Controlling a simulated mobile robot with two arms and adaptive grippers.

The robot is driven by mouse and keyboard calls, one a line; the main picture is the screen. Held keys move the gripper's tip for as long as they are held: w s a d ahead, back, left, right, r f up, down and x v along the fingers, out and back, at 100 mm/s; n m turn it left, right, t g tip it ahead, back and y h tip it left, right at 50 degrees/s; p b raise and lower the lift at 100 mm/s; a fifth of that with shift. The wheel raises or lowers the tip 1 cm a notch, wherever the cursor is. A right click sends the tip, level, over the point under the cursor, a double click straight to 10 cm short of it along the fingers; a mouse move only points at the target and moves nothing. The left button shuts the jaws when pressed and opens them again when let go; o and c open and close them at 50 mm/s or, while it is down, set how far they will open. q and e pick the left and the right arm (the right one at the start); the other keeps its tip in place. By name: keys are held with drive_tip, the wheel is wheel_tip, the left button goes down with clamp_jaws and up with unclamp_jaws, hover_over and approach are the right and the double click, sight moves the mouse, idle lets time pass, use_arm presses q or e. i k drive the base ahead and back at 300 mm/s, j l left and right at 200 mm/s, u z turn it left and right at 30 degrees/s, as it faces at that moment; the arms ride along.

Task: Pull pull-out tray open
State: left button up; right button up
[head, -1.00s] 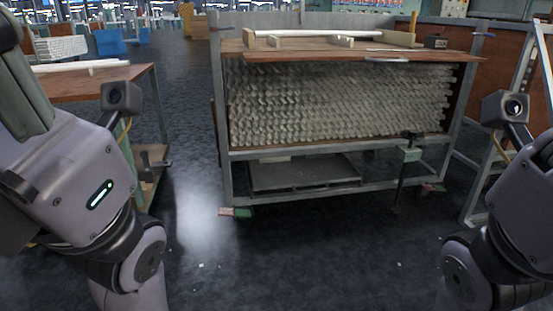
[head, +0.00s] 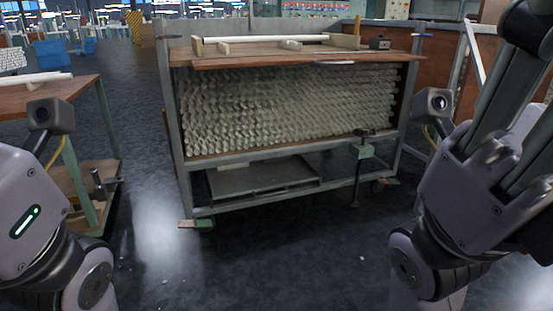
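A metal-framed cart stands ahead of me in the head view, packed with long rows of glass tubing (head: 290,108). On top of the tubing lies a flat brown wooden tray or board (head: 240,61), its front edge facing me. A thin pale handle-like strip (head: 335,63) shows along that edge, right of its middle. I cannot tell for sure that this board is the pull-out tray; it lies flat, slightly past the frame's front. My arms show at both sides, apart from the cart.
A flat metal plate (head: 262,178) lies on the cart's low shelf. A clamp-like stand (head: 362,152) is at the cart's front right. A wooden-topped side table (head: 45,92) stands at left. The dark floor (head: 260,260) before the cart is clear.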

sight(258, 177)
drive_tip(key=i+z, duration=0.1)
drive_tip(key=i, duration=1.65)
